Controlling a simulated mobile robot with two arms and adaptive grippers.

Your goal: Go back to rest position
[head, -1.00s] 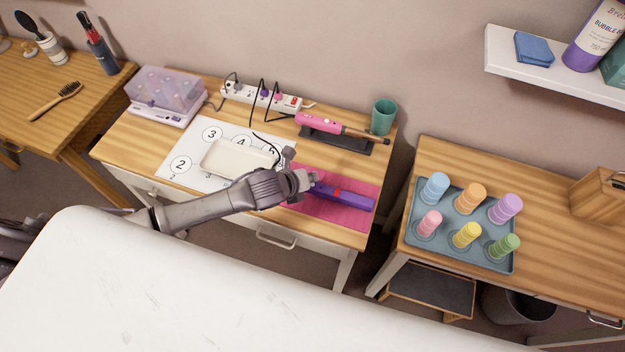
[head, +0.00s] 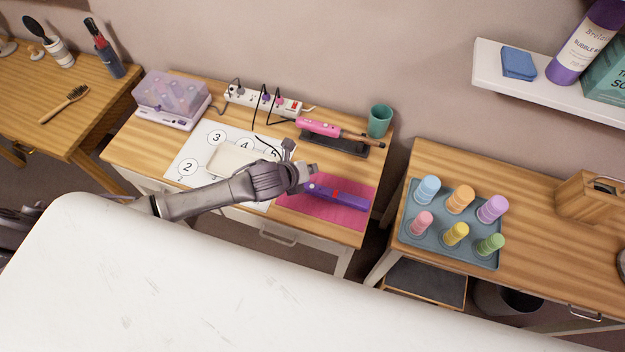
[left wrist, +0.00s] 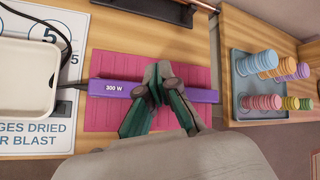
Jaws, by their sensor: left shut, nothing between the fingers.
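My left gripper (head: 308,170) is over the middle table, above the left end of a purple hair straightener (head: 345,198). The straightener lies on a pink mat (head: 325,215). In the left wrist view my left gripper (left wrist: 158,82) has its fingertips together in front of the straightener (left wrist: 110,89), which is marked "300 W". Nothing shows between the fingers. The gripper hides part of the straightener there. My right gripper is not in view.
A cream tray (head: 217,160) lies on a numbered sheet (head: 185,165), left of my gripper. Behind are a power strip (head: 262,99), a pink styling iron (head: 318,127) and a green cup (head: 380,120). A blue-grey tray (head: 412,238) with colored stacks stands on the right table.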

